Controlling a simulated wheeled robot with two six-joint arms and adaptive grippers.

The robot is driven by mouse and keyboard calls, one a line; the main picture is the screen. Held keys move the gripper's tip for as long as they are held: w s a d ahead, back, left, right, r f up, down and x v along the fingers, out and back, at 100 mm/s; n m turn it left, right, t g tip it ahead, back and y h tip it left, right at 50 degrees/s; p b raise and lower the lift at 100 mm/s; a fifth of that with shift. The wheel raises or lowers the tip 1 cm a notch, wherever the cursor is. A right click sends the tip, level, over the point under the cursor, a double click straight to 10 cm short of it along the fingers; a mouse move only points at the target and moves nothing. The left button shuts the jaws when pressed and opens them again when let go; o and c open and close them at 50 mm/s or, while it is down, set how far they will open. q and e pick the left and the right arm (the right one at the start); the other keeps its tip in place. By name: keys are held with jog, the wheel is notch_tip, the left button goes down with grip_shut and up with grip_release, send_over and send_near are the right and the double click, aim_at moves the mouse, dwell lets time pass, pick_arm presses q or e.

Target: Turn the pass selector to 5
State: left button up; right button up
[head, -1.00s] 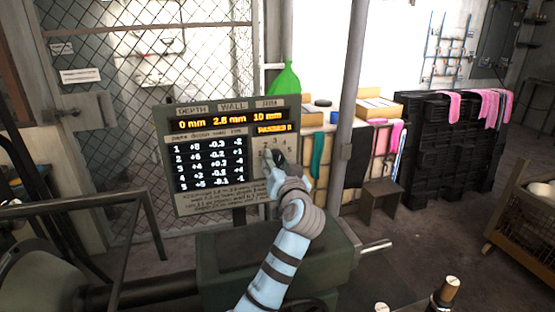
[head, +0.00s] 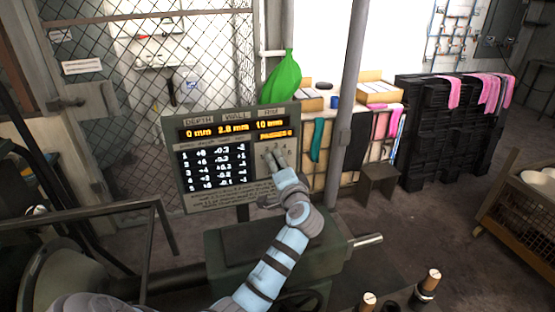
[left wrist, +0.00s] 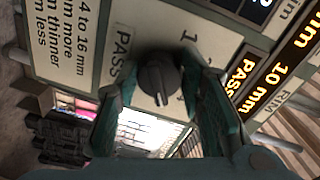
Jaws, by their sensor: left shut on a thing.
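The pass selector is a dark round knob (left wrist: 158,82) on the pale dial plate of the control panel (head: 182,202). In the left wrist view it sits between the two fingers of my left gripper (left wrist: 160,95), which is shut on it. In the head view my left gripper (head: 275,162) covers the knob at the panel's right side. Small numerals show around it, and a "1" shows in the wrist view. Which numeral the knob points at cannot be told. An orange PASSES readout (head: 275,135) is lit above the dial; its digit is too blurred to read surely.
The panel stands before a wire-mesh fence (head: 110,100). A grey post (head: 348,110) rises to its right. Behind are a green bag (head: 283,80), a shelf with cloths and stacked black crates (head: 440,140). A dark green machine body (head: 225,250) lies below the panel.

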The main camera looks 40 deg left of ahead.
pick_arm(q)
jog(key=shift+m, duration=1.1)
jog(key=o, duration=1.2)
jog(key=shift+c, duration=0.2)
jog(key=shift+d, duration=0.1)
jog(key=shift+d, duration=0.1)
jog(key=v, duration=0.7)
jog(key=shift+d, duration=0.2)
jog(key=shift+a+r, duration=0.1)
